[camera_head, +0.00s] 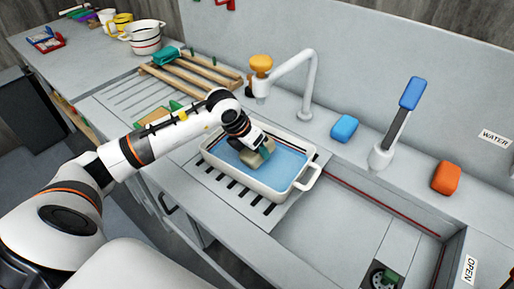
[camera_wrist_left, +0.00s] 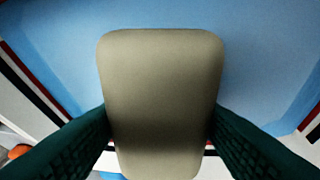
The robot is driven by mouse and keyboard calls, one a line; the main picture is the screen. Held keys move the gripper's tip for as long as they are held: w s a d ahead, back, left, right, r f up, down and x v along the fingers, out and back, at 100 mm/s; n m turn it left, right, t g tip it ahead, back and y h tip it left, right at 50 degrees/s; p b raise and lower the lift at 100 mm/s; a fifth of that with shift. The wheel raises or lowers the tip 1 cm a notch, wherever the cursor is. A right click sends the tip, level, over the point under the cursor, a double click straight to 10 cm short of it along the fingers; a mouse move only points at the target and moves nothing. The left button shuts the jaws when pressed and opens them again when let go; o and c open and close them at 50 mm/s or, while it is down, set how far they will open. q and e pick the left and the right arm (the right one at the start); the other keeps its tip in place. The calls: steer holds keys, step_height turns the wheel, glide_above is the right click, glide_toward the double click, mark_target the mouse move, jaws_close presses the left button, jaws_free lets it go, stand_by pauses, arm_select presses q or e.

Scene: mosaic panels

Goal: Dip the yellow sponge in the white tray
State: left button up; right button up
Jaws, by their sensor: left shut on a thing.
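The white tray (camera_head: 243,181) has two handles and holds blue water. It sits on the slatted drain area beside the sink. My left gripper (camera_head: 262,151) reaches down inside the tray's rim and is shut on a dull khaki-yellow sponge (camera_head: 250,158). In the left wrist view the sponge (camera_wrist_left: 160,100) is pinched between two dark green fingers, with blue water (camera_wrist_left: 265,60) behind it. The sponge is low over or at the water; I cannot tell how deep it is. My right gripper is not in view.
A faucet (camera_head: 308,85) stands behind the tray. A wooden rack (camera_head: 200,75) is behind my left arm. The sink basin (camera_head: 335,215) right of the tray is mostly clear.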

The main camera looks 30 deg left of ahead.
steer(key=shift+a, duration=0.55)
arm_select(q)
steer(key=shift+a, duration=0.15)
steer(key=shift+w+a+b, duration=0.15)
steer(key=shift+a+b, duration=0.2)
steer(key=shift+a, duration=0.3)
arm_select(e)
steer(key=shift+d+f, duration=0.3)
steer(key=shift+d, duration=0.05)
arm_select(q)
steer(key=shift+d, duration=0.15)
steer(key=shift+d, duration=0.6)
steer(key=shift+a, duration=0.1)
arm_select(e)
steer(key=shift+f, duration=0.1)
arm_select(q)
steer(key=shift+a+b, duration=0.4)
steer(key=shift+a, duration=0.25)
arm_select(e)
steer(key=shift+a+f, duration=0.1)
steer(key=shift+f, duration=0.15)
